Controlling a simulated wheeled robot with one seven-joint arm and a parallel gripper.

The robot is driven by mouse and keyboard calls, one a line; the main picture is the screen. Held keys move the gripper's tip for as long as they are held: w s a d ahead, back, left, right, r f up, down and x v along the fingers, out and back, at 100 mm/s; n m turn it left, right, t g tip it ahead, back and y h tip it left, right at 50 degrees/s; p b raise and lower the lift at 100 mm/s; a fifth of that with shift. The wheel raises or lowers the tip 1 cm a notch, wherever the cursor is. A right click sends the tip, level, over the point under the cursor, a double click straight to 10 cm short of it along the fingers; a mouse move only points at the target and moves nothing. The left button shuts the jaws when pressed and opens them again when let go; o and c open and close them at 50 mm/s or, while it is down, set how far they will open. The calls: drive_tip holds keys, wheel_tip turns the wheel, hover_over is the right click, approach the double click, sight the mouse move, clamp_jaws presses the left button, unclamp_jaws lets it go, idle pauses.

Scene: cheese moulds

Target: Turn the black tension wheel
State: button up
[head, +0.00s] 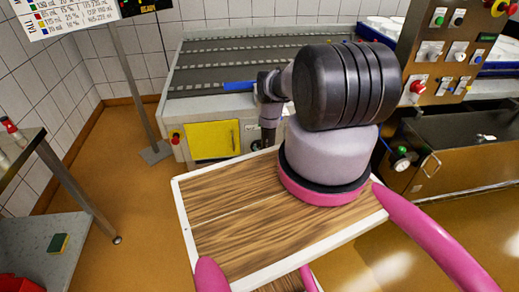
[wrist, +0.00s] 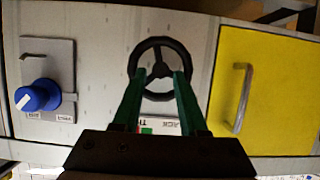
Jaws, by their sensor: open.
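The black tension wheel (wrist: 159,69) shows in the wrist view as a three-spoked ring on a pale grey panel. My gripper (wrist: 160,78) is open, with its two green fingers pointing at the wheel. The fingertips overlap the lower left and lower right of the rim in the picture; I cannot tell whether they touch it.
A yellow door (wrist: 272,92) with a metal handle (wrist: 243,98) is right of the wheel. A blue knob (wrist: 37,96) is at left. In the head view a red button (head: 175,138) sits near the yellow door and a stand (head: 140,90) is at left. Floor at left is partly clear.

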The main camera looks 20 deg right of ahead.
drive_tip(key=shift+w+d+f, duration=0.15)
drive_tip(key=shift+w+f, duration=0.1)
drive_tip(key=shift+w, duration=0.35)
clamp_jaws()
drive_tip(key=shift+a+f+n+g+h, duration=0.1)
drive_tip(key=shift+a+n+g+h, duration=0.1)
drive_tip(key=shift+n+h, duration=0.85)
drive_tip(key=shift+a+f+n+g+h, duration=0.15)
drive_tip(key=shift+n+h, duration=0.5)
drive_tip(key=shift+n, duration=0.8)
drive_tip(key=shift+r, duration=0.1)
